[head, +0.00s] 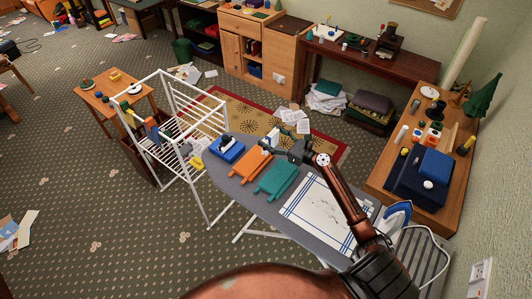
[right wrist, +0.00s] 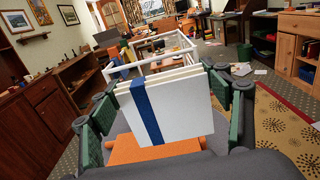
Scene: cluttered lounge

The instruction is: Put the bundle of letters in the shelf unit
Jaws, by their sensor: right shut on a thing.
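The bundle of letters (right wrist: 185,108) is a stack of white envelopes with a blue band, seen upright between my right gripper's fingers in the right wrist view. My right gripper (right wrist: 165,112) is shut on it, with green-padded fingers at both sides. In the head view my right gripper (head: 277,144) is over the ironing board (head: 235,190), by the folded orange cloth (head: 248,163); the bundle is small and partly hidden there. A wooden shelf unit (head: 262,32) with open compartments stands at the back; a darker one (head: 196,12) is left of it. My left gripper is not in view.
A white drying rack (head: 170,120) stands left of the board. A teal cloth (head: 276,180), a blue folded cloth (head: 227,149) and an iron (head: 397,214) are on the board. Papers (head: 293,118) lie on the patterned rug (head: 240,115). Open carpet lies at left.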

